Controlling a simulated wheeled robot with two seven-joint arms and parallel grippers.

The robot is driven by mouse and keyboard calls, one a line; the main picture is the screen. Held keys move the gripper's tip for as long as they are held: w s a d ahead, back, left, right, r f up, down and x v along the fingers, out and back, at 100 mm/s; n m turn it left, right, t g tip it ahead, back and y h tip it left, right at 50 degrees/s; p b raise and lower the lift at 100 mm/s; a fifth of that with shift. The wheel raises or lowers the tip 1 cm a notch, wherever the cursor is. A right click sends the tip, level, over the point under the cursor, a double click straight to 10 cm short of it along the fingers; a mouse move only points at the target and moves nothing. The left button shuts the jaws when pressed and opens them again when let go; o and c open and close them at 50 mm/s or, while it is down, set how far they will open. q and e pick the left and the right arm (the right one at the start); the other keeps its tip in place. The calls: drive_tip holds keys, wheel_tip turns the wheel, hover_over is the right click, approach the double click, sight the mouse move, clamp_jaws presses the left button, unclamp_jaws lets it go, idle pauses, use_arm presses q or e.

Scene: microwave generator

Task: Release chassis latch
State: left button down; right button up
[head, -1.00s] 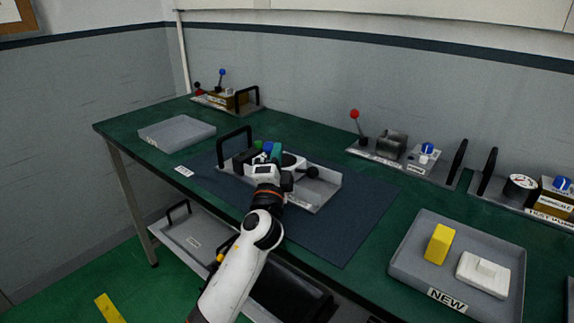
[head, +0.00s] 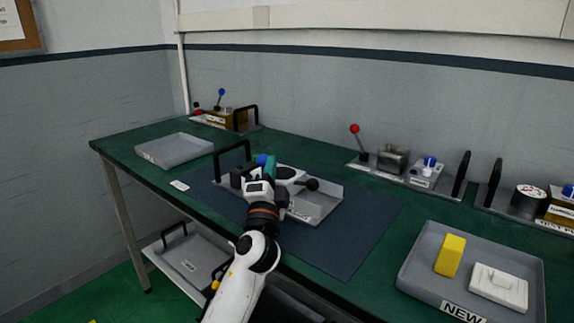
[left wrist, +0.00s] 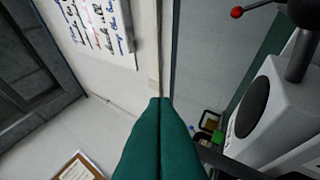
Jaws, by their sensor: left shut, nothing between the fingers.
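A grey metal chassis (head: 322,206) with a black carrying handle sits on the dark blue mat (head: 345,243). It holds a white part with a dark round face (head: 287,173) and a lever with a black ball knob (head: 312,184). I cannot tell for sure which part is the latch. My left gripper (head: 270,162) is over the chassis, left of the black knob, its teal fingers pointing away from me. In the left wrist view the green fingers (left wrist: 160,100) are shut together and empty, with a white part (left wrist: 275,115) to their right. My right gripper is not in view.
An empty grey tray (head: 174,150) is at the back left. A tray marked NEW (head: 410,275) holds a yellow block (head: 450,255) and a white part (head: 498,287). Fixtures with a red-knob lever (head: 355,129) and black handles line the back. The right mat area is clear.

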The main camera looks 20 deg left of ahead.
use_arm(q)
drive_tip(key=shift+s+a+f, duration=0.2)
drive_tip(key=shift+s+f, duration=0.05)
drive_tip(key=shift+s, duration=0.25)
drive_tip(key=shift+s+a+f, duration=0.2)
drive_tip(key=shift+s, duration=0.25)
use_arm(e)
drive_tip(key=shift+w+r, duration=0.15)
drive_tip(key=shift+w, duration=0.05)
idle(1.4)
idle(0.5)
